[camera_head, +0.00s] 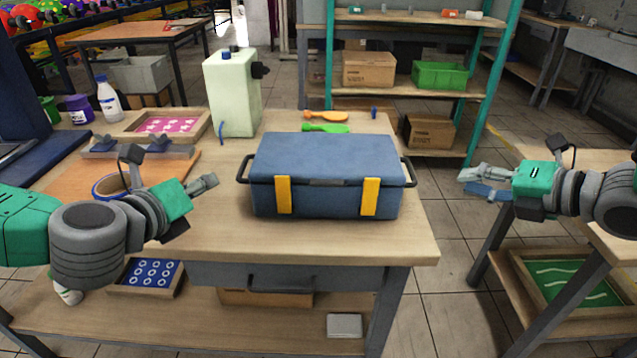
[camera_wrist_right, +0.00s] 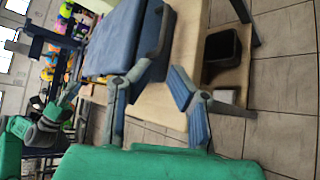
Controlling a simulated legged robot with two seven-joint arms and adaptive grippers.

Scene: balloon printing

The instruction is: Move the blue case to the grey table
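The blue case (camera_head: 326,170) sits closed on the wooden workbench (camera_head: 300,240), with two yellow latches in front and a dark handle at each end. It also shows in the right wrist view (camera_wrist_right: 120,40). My left gripper (camera_head: 208,184) is left of the case, apart from its left handle; its finger gap is not clear. My right gripper (camera_head: 466,181) is right of the case, apart from its right handle. Its fingers are spread and empty in the right wrist view (camera_wrist_right: 160,70). A grey-topped table (camera_head: 605,46) stands at the far right back.
A pale green canister (camera_head: 233,92) stands behind the case's left side. Orange (camera_head: 326,116) and green (camera_head: 325,128) tools lie behind it. A shelf (camera_head: 400,91) with boxes is beyond. Another wooden table (camera_head: 590,160) is at right, with floor (camera_head: 445,190) between.

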